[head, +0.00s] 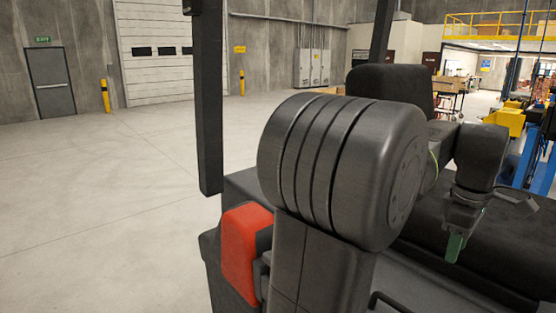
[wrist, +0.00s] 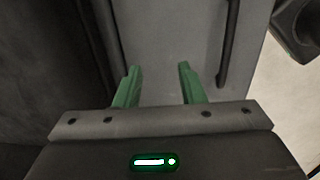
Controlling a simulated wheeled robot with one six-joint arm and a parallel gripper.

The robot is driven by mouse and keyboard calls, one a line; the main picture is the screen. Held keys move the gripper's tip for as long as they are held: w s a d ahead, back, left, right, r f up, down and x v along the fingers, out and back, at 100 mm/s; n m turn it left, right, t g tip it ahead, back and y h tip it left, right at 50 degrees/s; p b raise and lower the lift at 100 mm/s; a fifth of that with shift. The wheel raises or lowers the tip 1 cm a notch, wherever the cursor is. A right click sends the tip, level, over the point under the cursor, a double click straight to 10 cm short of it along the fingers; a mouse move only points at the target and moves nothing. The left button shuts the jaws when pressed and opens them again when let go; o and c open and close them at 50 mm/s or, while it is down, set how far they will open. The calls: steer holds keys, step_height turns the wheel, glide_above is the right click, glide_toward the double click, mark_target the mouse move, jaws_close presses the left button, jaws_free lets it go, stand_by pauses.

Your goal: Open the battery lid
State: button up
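My gripper (head: 455,245) hangs at the right of the head view, its green fingers pointing down beside a dark, rounded body. In the wrist view my gripper (wrist: 160,68) is open, with its two green fingers apart and nothing between them. A grey flat panel (wrist: 175,25) lies beyond the fingertips. A dark bar like a handle (wrist: 229,45) runs along its right side. A black bar (head: 385,299) also shows at the bottom of the head view. I cannot tell for certain which surface is the battery lid; my arm hides much of the vehicle.
The vehicle has a black post (head: 209,100), a black seat back (head: 390,88) and a red part (head: 240,255). Open concrete floor (head: 100,200) lies to the left. Yellow bollards (head: 105,96) stand by the far wall. Blue and yellow equipment (head: 505,120) stands at the right.

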steer(key=w+d+r+g+y, duration=0.2)
steer(key=w+d, duration=0.4)
steer(key=shift+d+r, duration=0.3)
stand_by(0.3)
steer(key=shift+f, duration=0.1)
